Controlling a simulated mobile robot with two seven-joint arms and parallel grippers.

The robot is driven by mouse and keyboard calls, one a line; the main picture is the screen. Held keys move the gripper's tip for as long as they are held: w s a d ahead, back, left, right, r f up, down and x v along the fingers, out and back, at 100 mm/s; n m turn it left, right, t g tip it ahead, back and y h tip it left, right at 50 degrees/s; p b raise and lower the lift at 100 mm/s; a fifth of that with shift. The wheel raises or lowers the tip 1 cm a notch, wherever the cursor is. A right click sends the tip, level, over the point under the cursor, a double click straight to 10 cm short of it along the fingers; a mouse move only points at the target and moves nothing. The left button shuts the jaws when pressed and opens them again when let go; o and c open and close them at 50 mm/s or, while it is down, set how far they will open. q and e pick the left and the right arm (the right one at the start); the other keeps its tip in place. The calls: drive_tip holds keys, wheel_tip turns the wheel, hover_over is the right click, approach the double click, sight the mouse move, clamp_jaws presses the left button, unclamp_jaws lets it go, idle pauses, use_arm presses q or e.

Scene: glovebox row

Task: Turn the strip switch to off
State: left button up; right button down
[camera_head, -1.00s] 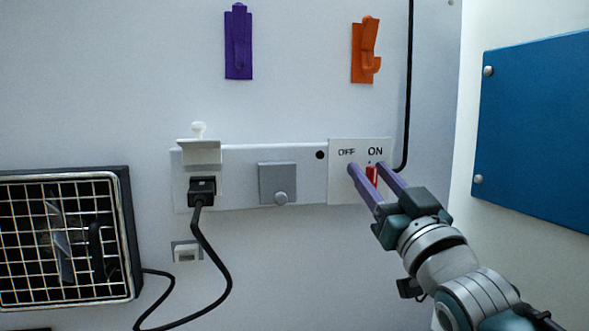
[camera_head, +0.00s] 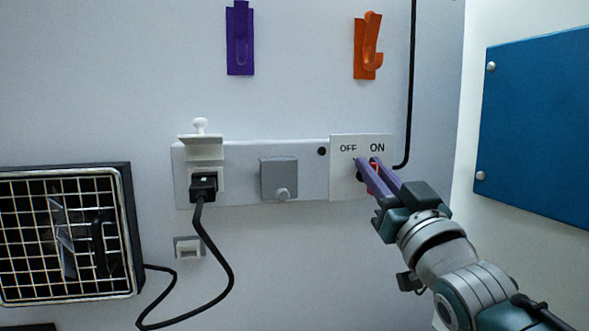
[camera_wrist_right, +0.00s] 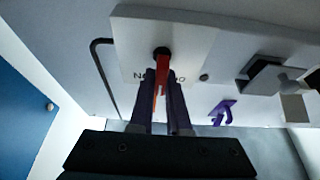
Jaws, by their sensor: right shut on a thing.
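The strip switch is a white plate (camera_head: 345,181) marked OFF and ON at the right end of the white power strip (camera_head: 240,165). Its red lever (camera_head: 371,181) shows between the purple fingers of my right gripper (camera_head: 368,161), below the lettering. In the right wrist view the red lever (camera_wrist_right: 162,72) comes out of a dark pivot and lies between the fingers (camera_wrist_right: 160,85), which are shut on it. The fingers cover part of the lever, so its exact setting is hard to tell. My left gripper is not in view.
A black plug (camera_head: 203,188) sits in the strip's left socket; its cord hangs toward a caged fan (camera_head: 65,240). A grey cover (camera_head: 278,178) is mid-strip. Purple (camera_head: 239,40) and orange (camera_head: 367,48) hooks are above. A blue panel (camera_head: 535,130) stands right.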

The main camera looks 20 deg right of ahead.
drive_tip(key=shift+n, duration=0.4)
drive_tip(key=n+y, duration=0.2)
drive_tip(key=shift+a+n, duration=0.15)
drive_tip(key=shift+n, duration=0.25)
drive_tip(key=shift+a+f+n+g+y+b, duration=0.2)
drive_tip(key=shift+n+y, duration=0.35)
drive_tip(key=shift+n, duration=0.7)
drive_tip(key=shift+r+n+g+y+b, duration=0.1)
drive_tip(key=shift+n+g+y, duration=0.35)
drive_tip(key=shift+n, duration=0.8)
drive_tip(key=shift+y, duration=0.3)
drive_tip(key=c, duration=0.9)
unclamp_jaws()
